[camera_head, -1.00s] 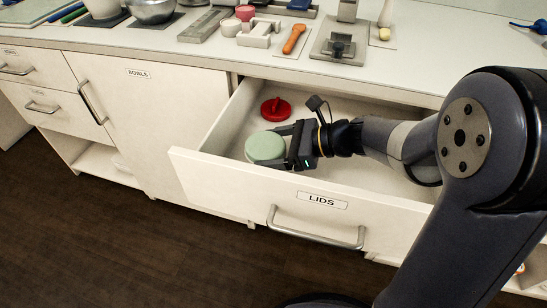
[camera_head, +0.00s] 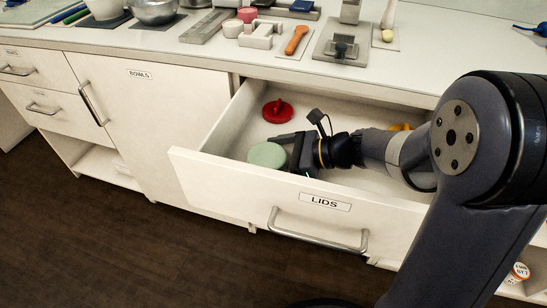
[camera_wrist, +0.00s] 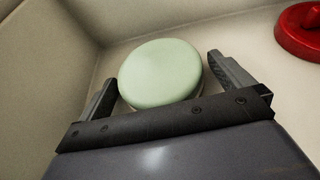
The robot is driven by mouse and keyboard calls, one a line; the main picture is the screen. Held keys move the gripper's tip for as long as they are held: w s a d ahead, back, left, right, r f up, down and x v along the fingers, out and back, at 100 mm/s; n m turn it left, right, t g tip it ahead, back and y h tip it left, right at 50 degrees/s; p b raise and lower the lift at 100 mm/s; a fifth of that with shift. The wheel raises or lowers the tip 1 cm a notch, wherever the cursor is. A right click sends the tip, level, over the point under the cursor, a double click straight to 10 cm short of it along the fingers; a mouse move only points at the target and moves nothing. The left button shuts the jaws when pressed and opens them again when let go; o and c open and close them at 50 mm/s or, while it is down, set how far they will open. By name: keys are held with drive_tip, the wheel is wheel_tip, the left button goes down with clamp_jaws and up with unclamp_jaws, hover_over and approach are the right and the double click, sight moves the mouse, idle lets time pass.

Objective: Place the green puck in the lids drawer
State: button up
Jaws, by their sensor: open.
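The green puck (camera_head: 267,155) lies inside the open lids drawer (camera_head: 240,178), near its left front corner. It also shows in the wrist view (camera_wrist: 160,73), on the drawer floor close to the walls. My gripper (camera_head: 283,147) is down in the drawer at the puck's right. In the wrist view my gripper (camera_wrist: 160,85) is open, with one finger on each side of the puck. A gap shows between the puck and the right finger; the left finger is very close to it, and I cannot tell whether they touch. The drawer's front carries a LIDS label.
A red lid (camera_head: 277,110) with a knob lies in the drawer behind the puck, also in the wrist view (camera_wrist: 301,30). The counter (camera_head: 290,66) above holds bowls, blocks and tools. The BOWLS door (camera_head: 135,120) is shut.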

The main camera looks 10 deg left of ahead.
drive_tip(key=shift+r, duration=0.25)
drive_tip(key=shift+d+r, duration=0.1)
drive_tip(key=shift+d, duration=0.2)
drive_tip(key=p+v, duration=0.3)
drive_tip(key=v, duration=0.8)
drive_tip(key=shift+d, duration=0.25)
